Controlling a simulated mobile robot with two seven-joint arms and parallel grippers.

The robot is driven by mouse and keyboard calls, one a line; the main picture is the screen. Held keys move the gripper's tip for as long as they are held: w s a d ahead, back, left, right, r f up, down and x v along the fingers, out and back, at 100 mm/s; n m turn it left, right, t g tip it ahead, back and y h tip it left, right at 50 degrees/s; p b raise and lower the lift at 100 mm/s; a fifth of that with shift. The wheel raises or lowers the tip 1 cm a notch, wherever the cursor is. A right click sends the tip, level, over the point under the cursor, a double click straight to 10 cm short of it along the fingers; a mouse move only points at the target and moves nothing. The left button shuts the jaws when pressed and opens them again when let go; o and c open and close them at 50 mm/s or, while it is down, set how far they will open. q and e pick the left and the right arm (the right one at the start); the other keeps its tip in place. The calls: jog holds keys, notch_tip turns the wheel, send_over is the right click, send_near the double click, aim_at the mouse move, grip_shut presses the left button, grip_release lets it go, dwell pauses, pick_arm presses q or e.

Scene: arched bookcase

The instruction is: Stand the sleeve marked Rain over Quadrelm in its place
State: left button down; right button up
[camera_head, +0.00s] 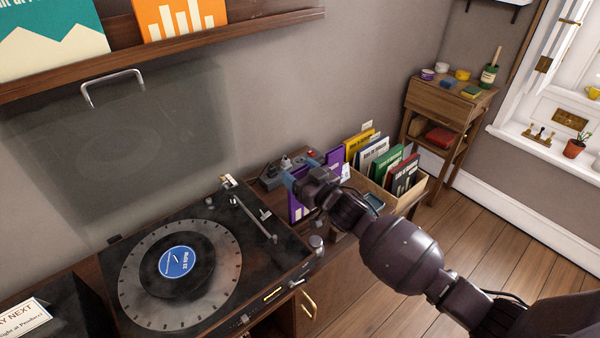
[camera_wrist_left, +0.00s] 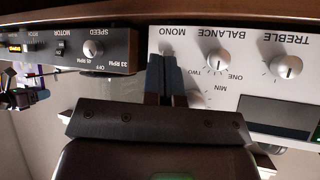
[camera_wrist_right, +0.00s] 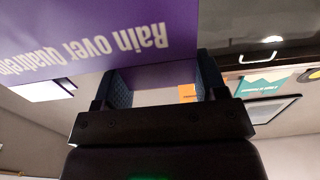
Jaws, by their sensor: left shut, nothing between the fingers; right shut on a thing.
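The purple sleeve with the white words "Rain over Quadrelm" (camera_wrist_right: 100,40) is in the right wrist view, its lettering upside down. My right gripper (camera_wrist_right: 163,85) is shut on its edge. In the head view this gripper (camera_head: 300,178) holds the purple sleeve (camera_head: 297,210) between the turntable and the record crate. The wooden crate (camera_head: 416,195) holds several upright sleeves in yellow, white, green and red. More purple (camera_head: 334,158) shows behind the gripper; I cannot tell if it is the same sleeve. My left gripper (camera_wrist_left: 162,80) is shut and empty before a white knobbed panel (camera_wrist_left: 250,45).
The turntable (camera_head: 270,268) with a blue-labelled record (camera_head: 177,262) stands left of the held sleeve, its clear lid raised. A grey device (camera_head: 268,180) sits behind the sleeve. A wall ledge (camera_head: 200,45) holds two sleeves. A small wooden stand (camera_head: 450,92) is beyond the crate.

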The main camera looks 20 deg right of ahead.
pick_arm(q)
jog(key=shift+w+r, duration=0.1)
jog(key=shift+w, duration=0.05)
jog(key=shift+w+r, duration=0.4)
jog(key=shift+r, duration=0.1)
jog(key=shift+s+f, duration=0.35)
jog(key=shift+s, duration=0.1)
jog(key=shift+r, duration=0.1)
